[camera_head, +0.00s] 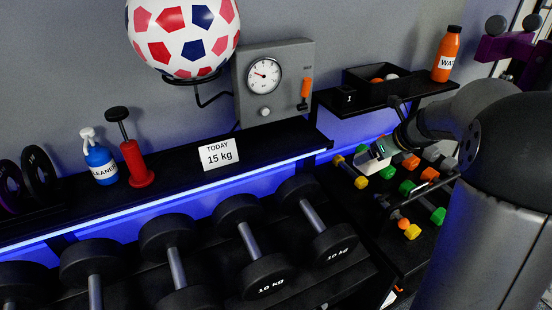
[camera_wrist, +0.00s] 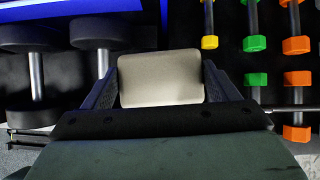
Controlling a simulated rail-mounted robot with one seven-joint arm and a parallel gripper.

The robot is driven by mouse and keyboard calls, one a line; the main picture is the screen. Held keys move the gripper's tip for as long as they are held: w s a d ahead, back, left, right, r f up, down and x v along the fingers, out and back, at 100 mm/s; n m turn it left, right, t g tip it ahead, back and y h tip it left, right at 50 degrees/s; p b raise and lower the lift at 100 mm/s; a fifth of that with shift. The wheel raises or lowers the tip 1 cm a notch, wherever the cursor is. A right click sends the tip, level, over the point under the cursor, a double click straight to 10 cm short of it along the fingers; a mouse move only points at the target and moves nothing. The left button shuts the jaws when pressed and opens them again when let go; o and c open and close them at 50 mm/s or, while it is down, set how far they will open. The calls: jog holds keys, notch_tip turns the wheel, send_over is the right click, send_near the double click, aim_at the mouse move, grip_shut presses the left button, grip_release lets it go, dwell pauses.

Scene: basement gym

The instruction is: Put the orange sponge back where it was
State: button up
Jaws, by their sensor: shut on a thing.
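My gripper (camera_wrist: 158,88) is shut on a pale beige block (camera_wrist: 160,77) with rounded corners, one finger on each side. The block may be the sponge, but no orange face of it shows. In the head view the pale block (camera_head: 372,164) is small and partly covered by my gripper (camera_head: 377,152). It is held over the rack of small coloured dumbbells (camera_head: 405,188), below the small black wall shelf (camera_head: 420,92). I cannot tell its exact height over the rack.
A black open box (camera_head: 362,76) with orange and pale items and an orange water bottle (camera_head: 447,55) stand on the wall shelf. The long black shelf (camera_head: 270,146) holds a blue cleaner bottle (camera_head: 101,164), a red pump (camera_head: 135,160) and a sign (camera_head: 220,154). Large dumbbells (camera_head: 250,250) line the front.

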jog(key=w+a+r+n+g+y, duration=0.1)
jog(key=w+a+n, duration=0.1)
jog(key=a, duration=0.8)
jog(key=w+a+r+n+g+y+p, duration=0.1)
jog(key=w+a+n, duration=0.2)
jog(key=a, duration=0.7)
jog(key=w+a+r+n+g+y, duration=0.1)
jog(key=w+a+n+g, duration=0.1)
jog(key=a, duration=0.8)
jog(key=shift+w+r+n, duration=0.1)
jog(key=shift+w+n, duration=0.4)
jog(key=shift+w, duration=0.05)
jog(key=shift+a, duration=0.2)
jog(key=shift+w+f+p, duration=0.1)
jog(key=shift+f+p, duration=0.2)
jog(key=shift+f, duration=1.55)
jog(key=shift+f, duration=0.15)
jog(key=o, duration=1.2)
jog(key=shift+o, duration=0.2)
